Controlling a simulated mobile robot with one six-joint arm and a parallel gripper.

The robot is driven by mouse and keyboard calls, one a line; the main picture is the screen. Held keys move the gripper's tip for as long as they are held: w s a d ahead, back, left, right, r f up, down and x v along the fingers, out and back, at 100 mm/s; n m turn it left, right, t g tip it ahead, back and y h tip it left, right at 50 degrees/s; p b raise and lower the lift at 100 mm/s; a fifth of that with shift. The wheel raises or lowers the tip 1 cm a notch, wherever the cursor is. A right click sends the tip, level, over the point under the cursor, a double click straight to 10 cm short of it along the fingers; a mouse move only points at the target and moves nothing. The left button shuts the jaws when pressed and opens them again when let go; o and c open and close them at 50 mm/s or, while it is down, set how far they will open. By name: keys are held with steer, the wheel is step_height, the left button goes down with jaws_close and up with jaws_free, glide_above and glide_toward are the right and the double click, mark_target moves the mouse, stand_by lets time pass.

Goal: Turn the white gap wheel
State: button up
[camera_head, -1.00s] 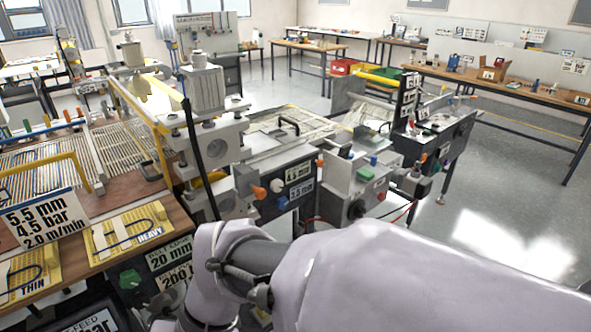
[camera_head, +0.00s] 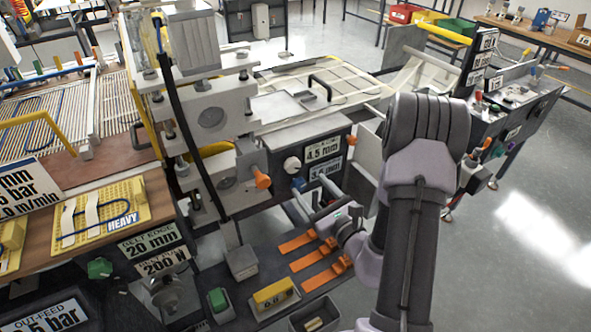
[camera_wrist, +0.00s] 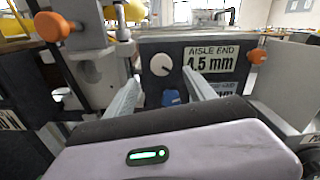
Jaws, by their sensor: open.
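The white gap wheel (camera_head: 292,164) is a small round knob on the dark panel left of the "4.5 mm" sign. In the wrist view the wheel (camera_wrist: 161,65) has a dark pointer mark and appears between and beyond my fingertips. My gripper (camera_wrist: 163,77) is open and empty, with its two grey fingers pointing at the panel. In the head view my gripper (camera_head: 299,197) sits below and slightly right of the wheel, apart from it. A blue knob (camera_wrist: 172,97) sits just below the wheel, partly hidden by my gripper.
An orange knob (camera_head: 263,181) sticks out left of the wheel, and another orange knob (camera_wrist: 257,56) is right of the sign (camera_wrist: 210,60). Orange clamps (camera_head: 312,256) and a yellow block (camera_head: 273,294) lie on the low shelf. Open floor (camera_head: 530,235) is at the right.

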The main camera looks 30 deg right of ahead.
mark_target(296, 167)
steer(key=w, duration=1)
steer(key=shift+w+r, duration=0.1)
steer(key=c, duration=1.4)
steer(key=shift+o, duration=0.2)
steer(key=shift+m, duration=0.3)
steer(key=m+p, duration=0.3)
steer(key=shift+r+m, duration=0.15)
steer(key=shift+m, duration=0.15)
steer(key=shift+d+f+m+p, duration=0.1)
steer(key=shift+m+p, duration=0.75)
steer(key=shift+m, duration=0.55)
steer(key=shift+d+f+m+p, duration=0.1)
steer(key=shift+m+p, duration=0.75)
steer(key=shift+m, duration=0.55)
